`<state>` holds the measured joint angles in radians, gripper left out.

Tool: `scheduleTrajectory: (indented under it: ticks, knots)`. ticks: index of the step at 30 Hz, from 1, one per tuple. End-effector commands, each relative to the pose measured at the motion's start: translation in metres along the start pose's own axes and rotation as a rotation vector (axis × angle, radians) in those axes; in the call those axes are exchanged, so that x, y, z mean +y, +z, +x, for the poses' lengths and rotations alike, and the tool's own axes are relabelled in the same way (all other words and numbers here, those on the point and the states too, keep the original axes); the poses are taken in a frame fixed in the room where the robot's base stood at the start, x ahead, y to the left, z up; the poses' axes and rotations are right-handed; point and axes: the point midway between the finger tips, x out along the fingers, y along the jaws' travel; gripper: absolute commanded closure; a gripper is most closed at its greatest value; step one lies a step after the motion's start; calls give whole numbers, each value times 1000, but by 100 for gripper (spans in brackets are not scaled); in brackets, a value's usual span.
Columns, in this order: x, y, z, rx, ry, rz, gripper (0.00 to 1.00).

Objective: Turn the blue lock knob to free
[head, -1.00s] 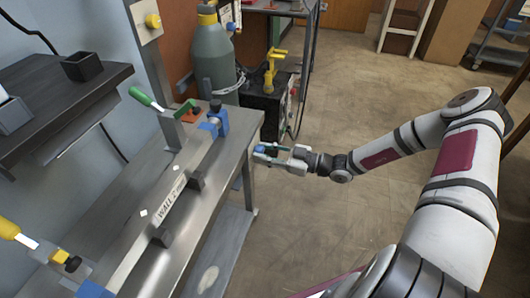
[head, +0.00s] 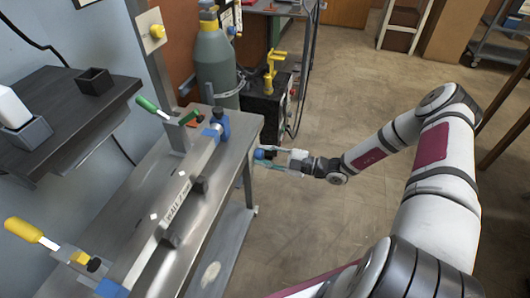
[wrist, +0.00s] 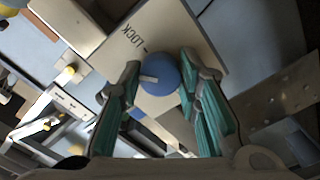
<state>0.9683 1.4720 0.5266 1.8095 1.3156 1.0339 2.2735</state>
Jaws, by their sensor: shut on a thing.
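The blue lock knob (wrist: 160,74) is in the middle of the wrist view, round, with a pale pointer mark on its left part. It sits by a beige plate (wrist: 125,48) printed LOCK with a short mark. My gripper (wrist: 158,88) has its two teal-padded fingers on either side of the knob, shut on it. In the head view the knob (head: 262,153) shows as a small blue spot beside the bench's right edge, at the tip of my gripper (head: 272,155). The fingers hide part of the plate.
A steel bench (head: 205,205) carries a long bar (head: 165,215) with a green-handled clamp (head: 150,105) and a yellow-handled clamp (head: 28,232). A grey-green gas cylinder (head: 215,70) and a black machine (head: 265,105) stand behind.

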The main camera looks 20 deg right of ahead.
Motion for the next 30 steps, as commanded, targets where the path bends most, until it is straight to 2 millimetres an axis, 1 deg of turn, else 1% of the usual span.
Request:
scheduleTrajectory:
  ticks: [30]
  knots:
    - [0,-1,0,1,-1,-962,97]
